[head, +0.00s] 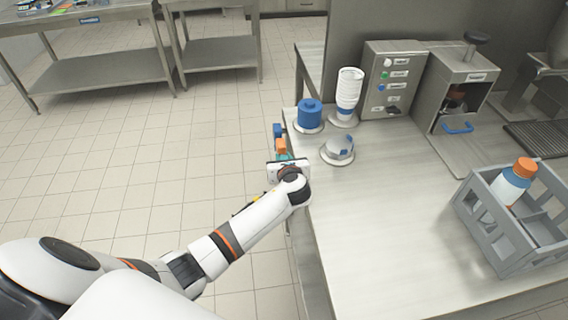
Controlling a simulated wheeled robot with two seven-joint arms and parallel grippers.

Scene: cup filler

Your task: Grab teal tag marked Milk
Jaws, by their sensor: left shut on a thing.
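A row of small coloured tags hangs at the left edge of the counter in the head view: a blue tag (277,130), an orange tag (281,145) and a teal tag (283,157) nearest to me. My left gripper (284,162) is at the near end of this row, at the counter's edge. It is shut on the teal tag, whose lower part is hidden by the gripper. The lettering on the tags is too small to read. My right gripper is not in view.
A grey crate (500,225) holds an orange-capped bottle (514,180). The counter's middle is clear.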

